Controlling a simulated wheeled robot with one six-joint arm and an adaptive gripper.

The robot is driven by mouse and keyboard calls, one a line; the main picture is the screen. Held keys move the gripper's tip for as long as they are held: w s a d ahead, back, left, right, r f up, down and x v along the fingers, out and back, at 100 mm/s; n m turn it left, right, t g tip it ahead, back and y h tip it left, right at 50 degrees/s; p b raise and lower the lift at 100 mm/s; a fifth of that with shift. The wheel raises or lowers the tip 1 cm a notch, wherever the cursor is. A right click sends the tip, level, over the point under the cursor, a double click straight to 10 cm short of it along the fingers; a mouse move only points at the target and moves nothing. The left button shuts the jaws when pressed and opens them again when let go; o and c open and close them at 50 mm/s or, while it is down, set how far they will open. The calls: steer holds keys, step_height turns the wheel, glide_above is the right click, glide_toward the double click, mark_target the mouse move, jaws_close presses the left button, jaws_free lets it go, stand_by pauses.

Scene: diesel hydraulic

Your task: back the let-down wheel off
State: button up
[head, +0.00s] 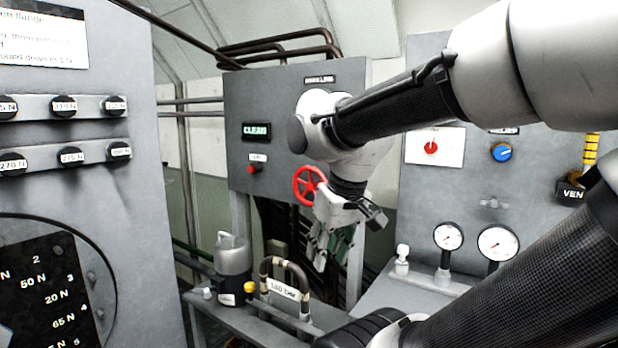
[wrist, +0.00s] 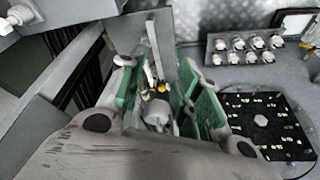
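A red spoked handwheel (head: 308,184), which I take as the let-down wheel, sits on the front of a grey panel (head: 285,95) in the head view. My arm partly covers its right side. My gripper (head: 328,248) hangs just below and to the right of the wheel in this view, pointing down; I cannot tell the depth gap between them. In the wrist view my gripper (wrist: 160,100) has its green-padded fingers spread apart with nothing held. The handwheel does not show in the wrist view.
The panel bears a "CLEAR" display (head: 256,131) and a red knob (head: 254,169). Below stand a grey canister (head: 232,258), a yellow knob (head: 250,287) and a hooped "140 bar" fitting (head: 285,288). Gauges (head: 497,244) stand right. A cabinet (head: 110,190) with labelled knobs fills the left.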

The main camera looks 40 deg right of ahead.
steer(key=d+m, duration=0.7)
steer(key=m+t+y, duration=0.4)
steer(key=m+t, duration=0.5)
steer(key=m, duration=1.3)
glide_toward(312, 169)
steer(key=d+x, duration=0.1)
steer(key=x, duration=0.9)
steer(key=shift+w+a+f, duration=0.1)
steer(key=shift+w+a, duration=0.15)
steer(key=shift+w, duration=0.1)
steer(key=shift+c, duration=0.4)
jaws_close()
